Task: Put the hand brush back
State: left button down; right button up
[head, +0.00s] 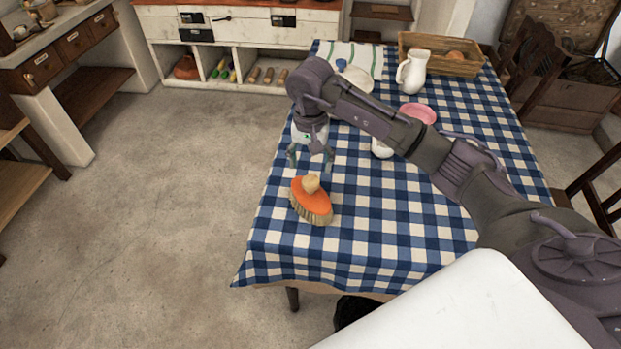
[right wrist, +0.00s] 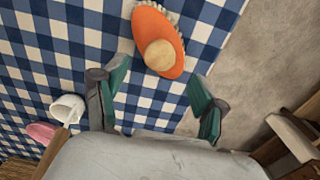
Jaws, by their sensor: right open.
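The hand brush (head: 312,203) lies on the checked tablecloth near the table's left edge, bristles down. It has an orange body, pale bristles and a round wooden knob on top. In the right wrist view the brush (right wrist: 159,42) is ahead of the fingers, its knob facing the camera. My right gripper (head: 310,160) is open and empty above the table, just beyond the brush in the head view. Its two green-padded fingers (right wrist: 158,100) are spread wide and apart from the brush. My left gripper is not in view.
The table (head: 375,245) also holds a white jug (head: 412,72), a pink plate (head: 418,112), a wooden crate (head: 440,54) and a striped towel (head: 350,54). A white mug (right wrist: 68,109) is partly hidden by my arm in the head view. Open floor lies left; shelving stands behind.

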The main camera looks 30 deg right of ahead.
jog(key=shift+r+b, duration=0.35)
jog(key=shift+r, duration=2.05)
jog(key=shift+s+f, duration=0.1)
